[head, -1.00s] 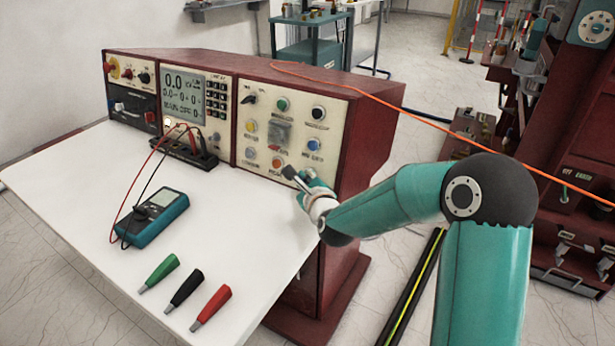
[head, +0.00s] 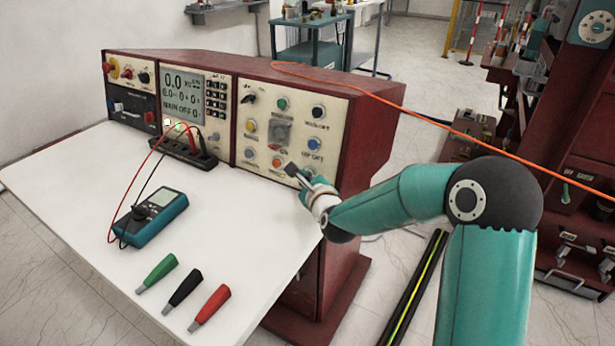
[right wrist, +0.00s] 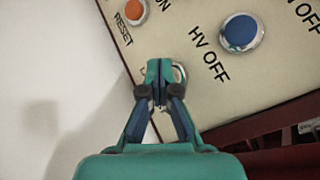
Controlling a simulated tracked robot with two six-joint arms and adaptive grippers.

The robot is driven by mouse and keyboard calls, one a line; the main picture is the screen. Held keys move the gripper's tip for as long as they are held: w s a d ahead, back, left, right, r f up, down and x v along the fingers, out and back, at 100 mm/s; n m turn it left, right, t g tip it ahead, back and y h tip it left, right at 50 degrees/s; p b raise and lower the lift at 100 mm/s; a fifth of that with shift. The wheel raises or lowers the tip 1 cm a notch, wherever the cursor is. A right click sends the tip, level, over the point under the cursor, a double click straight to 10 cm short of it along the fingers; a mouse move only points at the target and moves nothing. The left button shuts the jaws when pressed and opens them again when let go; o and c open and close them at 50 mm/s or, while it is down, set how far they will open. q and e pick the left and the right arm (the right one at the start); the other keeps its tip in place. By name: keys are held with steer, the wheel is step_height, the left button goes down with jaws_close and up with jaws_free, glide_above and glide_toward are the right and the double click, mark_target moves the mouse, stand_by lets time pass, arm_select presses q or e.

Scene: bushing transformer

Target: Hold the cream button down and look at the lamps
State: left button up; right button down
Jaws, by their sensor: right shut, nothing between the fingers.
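The control panel (head: 262,104) is cream-faced with several round coloured buttons. My right gripper (head: 291,170) is shut and empty, with its tips at the panel's lower right. In the right wrist view its closed tips (right wrist: 160,76) cover most of a round fitting with a silver rim (right wrist: 180,74), below left of the blue HV OFF button (right wrist: 240,32). The fitting's colour is hidden, so I cannot tell whether it is the cream button or whether it is pressed. A small pale lamp (head: 168,122) below the display looks lit. My left gripper is out of view.
An orange RESET button (right wrist: 134,10) is close to the tips. A teal multimeter (head: 153,217) with leads and green, black and red probes (head: 184,288) lie on the white tabletop (head: 85,215). An orange cable (head: 425,117) runs across the cabinet top.

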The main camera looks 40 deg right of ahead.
steer(key=shift+a, duration=0.1)
stand_by(0.8)
steer(key=shift+s+a+r+b, duration=0.15)
steer(key=shift+s+a+b, duration=0.2)
steer(key=shift+a, duration=0.3)
steer(key=shift+s+a+r, duration=0.2)
steer(key=shift+s+a, duration=0.1)
steer(key=shift+a, duration=0.45)
steer(key=shift+s+a+r, duration=0.2)
steer(key=shift+s+a, duration=0.15)
steer(key=shift+a, duration=0.4)
steer(key=shift+s+a+r, duration=0.2)
steer(key=shift+s+a, duration=0.1)
steer(key=shift+a, duration=0.45)
steer(key=shift+s, duration=0.1)
